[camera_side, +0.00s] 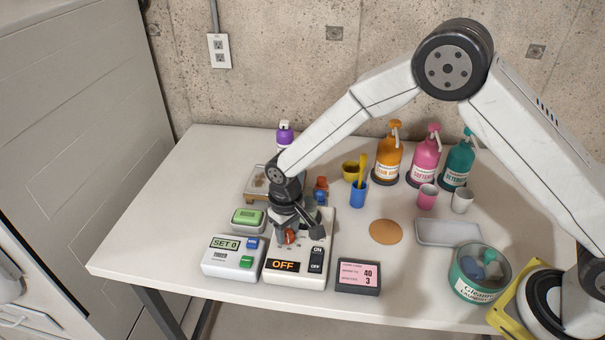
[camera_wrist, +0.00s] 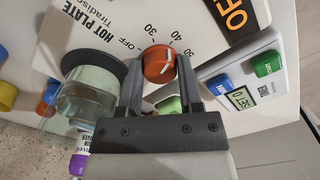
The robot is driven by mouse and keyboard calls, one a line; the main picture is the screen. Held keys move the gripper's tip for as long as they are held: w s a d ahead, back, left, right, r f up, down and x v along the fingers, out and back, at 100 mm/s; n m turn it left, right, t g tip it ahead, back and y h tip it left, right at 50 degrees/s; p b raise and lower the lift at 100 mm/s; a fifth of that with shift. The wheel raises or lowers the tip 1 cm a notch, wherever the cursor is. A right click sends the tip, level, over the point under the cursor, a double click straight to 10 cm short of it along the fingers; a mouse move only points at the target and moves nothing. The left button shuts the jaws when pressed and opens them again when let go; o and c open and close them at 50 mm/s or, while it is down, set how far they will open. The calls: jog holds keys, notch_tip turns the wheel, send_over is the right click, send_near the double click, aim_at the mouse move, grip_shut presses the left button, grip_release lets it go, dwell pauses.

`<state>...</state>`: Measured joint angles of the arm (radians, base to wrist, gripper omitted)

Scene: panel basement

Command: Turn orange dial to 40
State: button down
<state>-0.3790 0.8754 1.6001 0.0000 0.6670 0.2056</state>
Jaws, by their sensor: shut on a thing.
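The orange dial (camera_side: 290,237) is on the front part of the white hot plate (camera_side: 275,281), below my gripper (camera_side: 291,231). In the wrist view the dial (camera_wrist: 158,64) sits between the two dark fingers of my gripper (camera_wrist: 159,70), which are shut on its sides. A white line marks the dial's top. The scale printed beside it reads OFF, 30, 40 and 50. I cannot tell exactly which number the line meets. The hot plate's display (camera_side: 284,266) reads OFF. A small sign (camera_side: 358,276) with a pink face shows 40 and 3.
A timer (camera_side: 222,256) reading SET 0 stands left of the hot plate. A glass beaker (camera_wrist: 90,98) with clear liquid stands close beside my fingers. Pump bottles (camera_side: 388,160), cups and a tub (camera_side: 479,289) stand to the right. The table's front right is partly clear.

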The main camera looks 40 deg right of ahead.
aim_at(288, 233)
jog(key=shift+m, duration=0.5)
jog(key=shift+r, duration=0.1)
jog(key=shift+c, duration=1.3)
grip_release()
jog(key=shift+r, duration=3.85)
jog(key=shift+d, duration=0.1)
